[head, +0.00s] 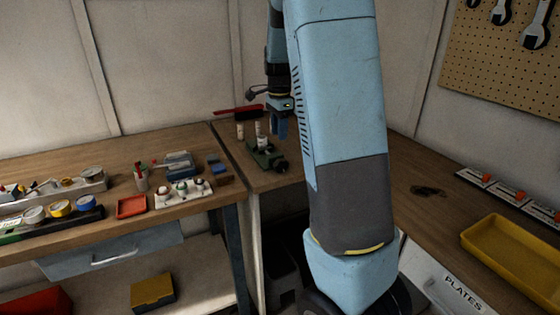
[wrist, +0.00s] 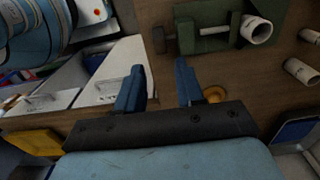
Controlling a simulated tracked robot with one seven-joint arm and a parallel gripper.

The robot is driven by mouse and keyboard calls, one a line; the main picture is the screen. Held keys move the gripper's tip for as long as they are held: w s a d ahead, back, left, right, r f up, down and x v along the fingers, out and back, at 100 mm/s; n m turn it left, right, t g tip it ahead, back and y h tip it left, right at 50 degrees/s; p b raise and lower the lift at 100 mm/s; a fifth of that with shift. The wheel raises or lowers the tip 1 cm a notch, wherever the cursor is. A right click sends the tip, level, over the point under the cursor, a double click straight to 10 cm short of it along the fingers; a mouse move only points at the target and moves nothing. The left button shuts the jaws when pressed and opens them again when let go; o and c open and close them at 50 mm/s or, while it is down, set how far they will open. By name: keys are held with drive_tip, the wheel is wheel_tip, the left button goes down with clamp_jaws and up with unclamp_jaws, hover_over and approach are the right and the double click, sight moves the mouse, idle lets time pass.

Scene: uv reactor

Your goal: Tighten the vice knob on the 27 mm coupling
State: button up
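The green vice (head: 265,157) sits on the corner bench in the head view. It also shows at the top of the wrist view (wrist: 213,42), with its dark knob (wrist: 159,40) on the left end. A white coupling (wrist: 257,30) is at the vice's right side in the wrist view; I cannot tell how firmly it is clamped. In the head view the knob (head: 281,167) points toward me. My gripper (wrist: 160,66) is open and empty, its blue fingers apart from the knob. In the head view my gripper (head: 281,134) hangs above and beside the vice.
The left bench holds a red tray (head: 131,207) and a white rack (head: 184,192). A yellow tray (head: 512,255) is on the right bench. Grey drawers (wrist: 112,73) show below the bench edge.

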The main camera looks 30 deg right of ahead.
sight(279, 159)
wheel_tip(279, 159, down, 12)
drive_tip(key=shift+r, duration=0.25)
drive_tip(key=shift+c, duration=0.5)
